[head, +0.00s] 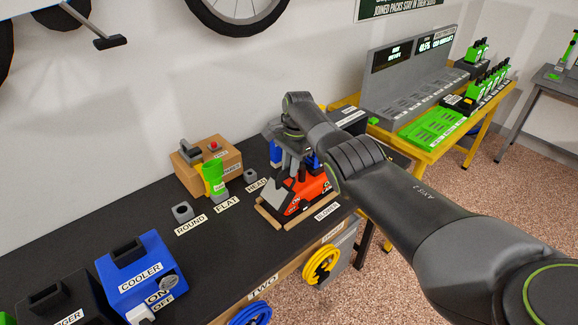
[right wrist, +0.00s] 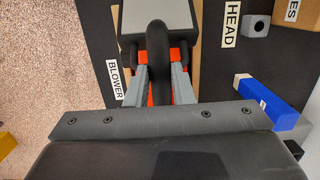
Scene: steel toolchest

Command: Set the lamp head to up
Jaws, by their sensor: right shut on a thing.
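I cannot pick out the lamp or its head with certainty in either view. My right gripper (head: 291,168) is over the red-orange blower (head: 308,190) at the middle of the dark bench. In the right wrist view its two grey fingers (right wrist: 160,78) stand on either side of a dark rounded handle (right wrist: 157,38), which I take to be the blower's. The gripper is shut on it. Red-orange parts show between and beside the fingers. My forearm and gripper hide part of the blower and whatever stands behind it. My left gripper is not in view.
Left of the blower stand a green tool (head: 213,177), small grey sockets by ROUND, FLAT and HEAD labels, and a cardboard box (head: 203,165). A blue block (right wrist: 265,101) lies close to the gripper. A blue cooler box (head: 142,270) stands front left.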

